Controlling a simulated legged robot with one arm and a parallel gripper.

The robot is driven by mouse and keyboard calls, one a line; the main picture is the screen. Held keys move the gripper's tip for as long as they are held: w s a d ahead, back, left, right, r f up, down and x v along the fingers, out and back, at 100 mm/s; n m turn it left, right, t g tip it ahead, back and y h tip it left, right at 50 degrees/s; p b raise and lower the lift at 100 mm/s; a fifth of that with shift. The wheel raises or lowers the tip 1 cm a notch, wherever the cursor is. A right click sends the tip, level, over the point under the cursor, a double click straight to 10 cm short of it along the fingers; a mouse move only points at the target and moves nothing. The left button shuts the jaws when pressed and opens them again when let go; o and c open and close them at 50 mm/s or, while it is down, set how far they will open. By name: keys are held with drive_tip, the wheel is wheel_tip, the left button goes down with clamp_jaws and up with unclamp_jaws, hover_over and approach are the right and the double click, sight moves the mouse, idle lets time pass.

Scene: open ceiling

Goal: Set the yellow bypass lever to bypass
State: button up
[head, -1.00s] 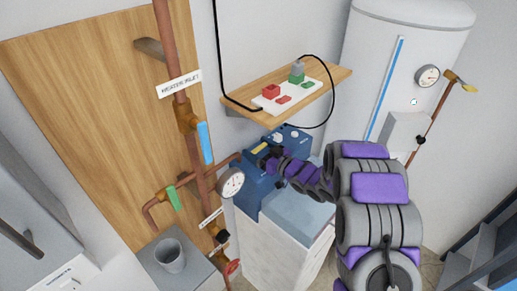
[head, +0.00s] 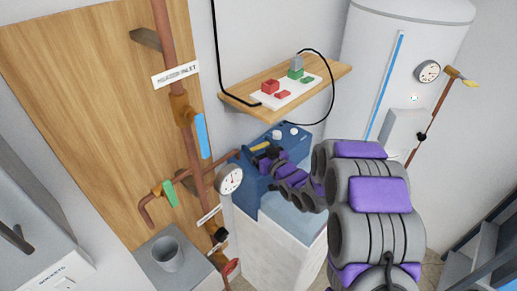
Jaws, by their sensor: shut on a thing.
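The yellow bypass lever (head: 261,147) is on the top of the blue valve head (head: 250,171), left of centre. It shows as a short yellow bar lying slanted. My gripper (head: 265,158) is dark and small in the head view, right at the lever's near side. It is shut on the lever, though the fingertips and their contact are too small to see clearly. My purple and grey arm reaches in from the lower right and hides part of the blue head.
A wooden shelf (head: 233,96) with a white board hangs above the blue head. Copper pipes with a blue handle (head: 201,136), a green handle (head: 169,194) and a gauge (head: 229,179) stand close left. A white tank (head: 376,60) stands behind right.

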drive_tip(key=shift+r, duration=0.1)
drive_tip(key=o, duration=1.3)
drive_tip(key=shift+w, duration=0.15)
drive_tip(key=shift+a, duration=0.1)
drive_tip(key=p+v, duration=0.7)
drive_tip(key=v, duration=0.5)
drive_tip(key=shift+d, duration=0.3)
drive_tip(key=shift+d+p, duration=0.15)
drive_tip(key=shift+p, duration=0.95)
